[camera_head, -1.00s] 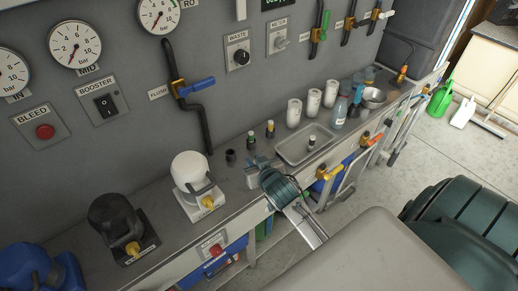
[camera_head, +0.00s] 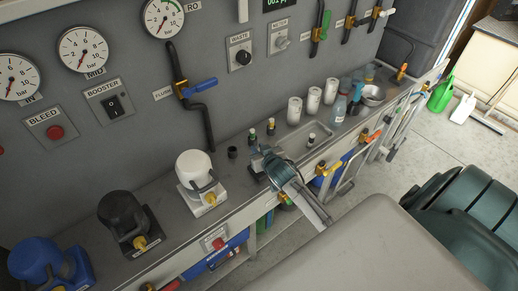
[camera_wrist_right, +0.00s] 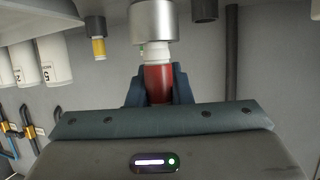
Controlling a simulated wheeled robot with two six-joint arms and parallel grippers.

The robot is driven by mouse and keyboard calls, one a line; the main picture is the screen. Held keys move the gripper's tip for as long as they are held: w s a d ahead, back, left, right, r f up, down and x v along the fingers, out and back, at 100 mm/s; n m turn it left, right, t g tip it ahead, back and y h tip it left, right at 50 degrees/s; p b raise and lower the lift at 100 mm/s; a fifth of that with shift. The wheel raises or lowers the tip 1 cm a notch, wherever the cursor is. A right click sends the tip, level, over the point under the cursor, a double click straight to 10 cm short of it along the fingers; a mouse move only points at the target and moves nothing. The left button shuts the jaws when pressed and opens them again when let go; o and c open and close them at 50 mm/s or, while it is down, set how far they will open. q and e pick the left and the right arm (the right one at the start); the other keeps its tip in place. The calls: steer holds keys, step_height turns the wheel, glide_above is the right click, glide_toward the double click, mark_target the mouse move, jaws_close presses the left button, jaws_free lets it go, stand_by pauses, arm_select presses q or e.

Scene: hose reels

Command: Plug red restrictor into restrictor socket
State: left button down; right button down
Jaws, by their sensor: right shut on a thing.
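My right gripper (camera_head: 264,158) is low over the front of the counter, just left of the sunken tray. In the right wrist view, which looks upside down, its jaws (camera_wrist_right: 158,90) are shut on the red restrictor (camera_wrist_right: 158,83). The restrictor has a white collar (camera_wrist_right: 156,52) that meets a wide silver cylinder (camera_wrist_right: 153,22) at its far end. I cannot tell whether this cylinder is the socket or part of the restrictor, or how deep the collar sits. The gripper hides the restrictor in the head view. My left gripper is out of view.
A dark cup (camera_head: 232,152) and small bottle-like fittings (camera_head: 252,137) stand behind the gripper. The sunken tray (camera_head: 290,150) is to its right, with white cups (camera_head: 294,110) beyond. A white-topped unit (camera_head: 194,170) stands to the left. The gauge wall rises behind.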

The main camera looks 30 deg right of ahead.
steer(key=shift+f, duration=0.15)
steer(key=c, duration=1.3)
jaws_free()
steer(key=shift+r, duration=0.2)
steer(key=shift+s, duration=0.3)
steer(key=b+v, duration=0.2)
steer(key=v, duration=0.9)
steer(key=shift+s+r+b, duration=0.2)
steer(key=shift+b, duration=0.15)
steer(key=shift+a, duration=0.1)
